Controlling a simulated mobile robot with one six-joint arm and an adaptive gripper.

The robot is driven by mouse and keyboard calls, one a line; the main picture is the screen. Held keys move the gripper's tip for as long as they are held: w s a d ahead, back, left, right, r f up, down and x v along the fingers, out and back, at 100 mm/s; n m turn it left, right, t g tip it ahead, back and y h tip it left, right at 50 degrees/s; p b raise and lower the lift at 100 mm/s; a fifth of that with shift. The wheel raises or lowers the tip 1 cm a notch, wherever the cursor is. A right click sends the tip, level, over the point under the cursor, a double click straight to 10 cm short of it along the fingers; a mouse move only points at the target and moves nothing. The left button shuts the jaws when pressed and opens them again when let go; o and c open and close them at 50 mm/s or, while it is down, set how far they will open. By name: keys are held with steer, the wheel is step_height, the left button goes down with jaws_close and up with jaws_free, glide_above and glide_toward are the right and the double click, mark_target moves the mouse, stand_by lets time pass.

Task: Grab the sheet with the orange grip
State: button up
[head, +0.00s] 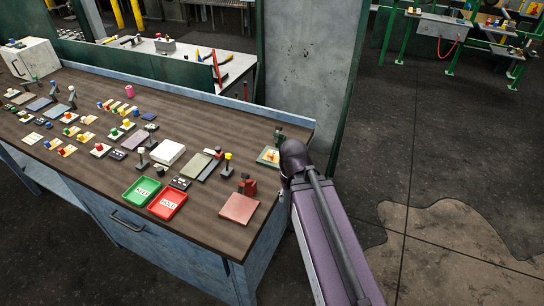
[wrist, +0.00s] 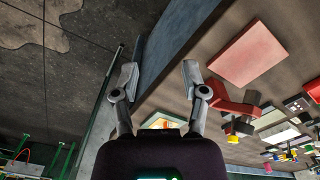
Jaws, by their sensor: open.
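A small pale sheet (head: 262,159) with an orange and yellow piece (head: 271,155) on it lies near the right end of the workbench in the head view. My dark wrist is just right of it and hides my fingers there. In the wrist view my gripper (wrist: 159,74) is open, with nothing between its fingers. The bench edge runs behind the gap.
A reddish plate (head: 238,208) and a red clamp (head: 247,186) stand close by; the plate also shows in the wrist view (wrist: 247,53). A green tray (head: 142,190) and a red tray (head: 167,203) lie left. Several small items crowd the bench (head: 190,222). A grey pillar (head: 305,70) stands behind.

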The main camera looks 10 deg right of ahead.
steer(key=shift+o, duration=0.8)
steer(key=w+f+m+t+y+b, duration=0.1)
steer(key=w+f+m+y+b, duration=0.25)
steer(key=w+m, duration=0.25)
steer(key=w+f+m+t+y+b, duration=0.1)
steer(key=w+f+m+y+b, duration=0.15)
steer(key=w+m+b, duration=0.25)
steer(key=w+d+r+m+t+y+b, duration=0.1)
steer(key=w+d+m+t+y+b, duration=0.4)
steer(key=m, duration=0.9)
steer(key=w+d+b, duration=0.2)
steer(key=w+d, duration=0.2)
steer(key=w, duration=0.1)
steer(key=shift+w+d+r+t, duration=0.25)
steer(key=shift+w+r+t, duration=0.1)
steer(key=shift+w+t, duration=0.05)
steer(key=b+x, duration=0.3)
steer(key=x, duration=0.4)
steer(key=shift+w+a+f, duration=0.2)
steer(key=shift+f, duration=0.05)
steer(key=shift+w+a+b, duration=0.25)
steer(key=shift+a+b, duration=0.05)
steer(key=shift+a, duration=0.1)
